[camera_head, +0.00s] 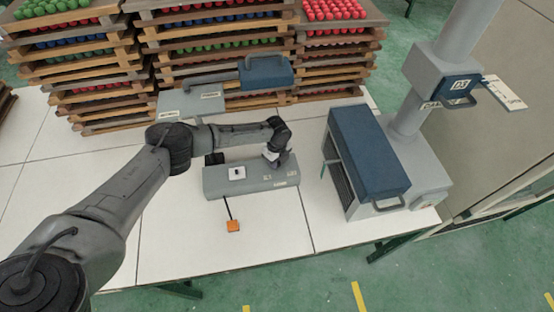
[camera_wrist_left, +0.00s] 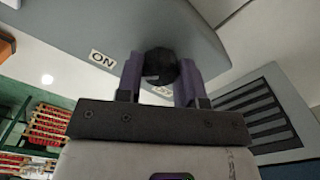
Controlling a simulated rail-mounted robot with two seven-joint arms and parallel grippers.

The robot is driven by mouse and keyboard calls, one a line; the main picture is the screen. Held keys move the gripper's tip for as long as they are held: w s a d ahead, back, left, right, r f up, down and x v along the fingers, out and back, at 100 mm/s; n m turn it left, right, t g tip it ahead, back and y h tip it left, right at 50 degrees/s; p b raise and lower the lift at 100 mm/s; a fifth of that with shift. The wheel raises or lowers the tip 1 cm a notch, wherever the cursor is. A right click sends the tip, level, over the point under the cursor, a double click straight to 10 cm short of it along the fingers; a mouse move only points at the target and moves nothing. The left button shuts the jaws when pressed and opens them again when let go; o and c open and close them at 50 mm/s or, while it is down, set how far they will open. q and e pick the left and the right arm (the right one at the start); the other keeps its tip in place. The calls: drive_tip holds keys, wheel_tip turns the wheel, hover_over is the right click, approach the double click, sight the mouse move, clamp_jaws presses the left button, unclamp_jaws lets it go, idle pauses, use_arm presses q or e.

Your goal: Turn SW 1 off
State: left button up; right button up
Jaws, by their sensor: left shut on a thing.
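A long grey switch box (camera_head: 235,185) lies on the white table in the head view, with small labels too small to read there. My left gripper (camera_head: 276,158) is at the right end of its top. In the left wrist view my left gripper (camera_wrist_left: 160,80) has its two fingers on either side of a round black knob (camera_wrist_left: 160,62) on the grey box face (camera_wrist_left: 90,22), and is shut on it. An "ON" label (camera_wrist_left: 103,58) sits left of the knob. A second label below the knob is partly hidden. My right gripper is in neither view.
A blue-topped grey unit with a handle (camera_head: 368,150) stands right of the switch box. Stacked wooden trays (camera_head: 90,80) of coloured balls fill the back. The front table is mostly clear.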

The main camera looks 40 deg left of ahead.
use_arm(q)
drive_tip(key=shift+n, duration=0.3)
drive_tip(key=n+p, duration=0.2)
drive_tip(key=n, duration=0.1)
drive_tip(key=shift+r+n+p, duration=0.1)
drive_tip(key=shift+n+p, duration=0.2)
drive_tip(key=shift+n, duration=0.1)
drive_tip(key=n+p, duration=0.2)
drive_tip(key=n, duration=0.2)
drive_tip(key=shift+n, duration=0.3)
drive_tip(key=n+p, duration=0.2)
drive_tip(key=n, duration=0.3)
drive_tip(key=shift+p, duration=0.3)
drive_tip(key=n+p, duration=0.1)
drive_tip(key=n, duration=0.1)
drive_tip(key=shift+n, duration=0.8)
drive_tip(key=shift+w+n, duration=0.1)
drive_tip(key=shift+n, duration=0.2)
drive_tip(key=o, duration=0.9)
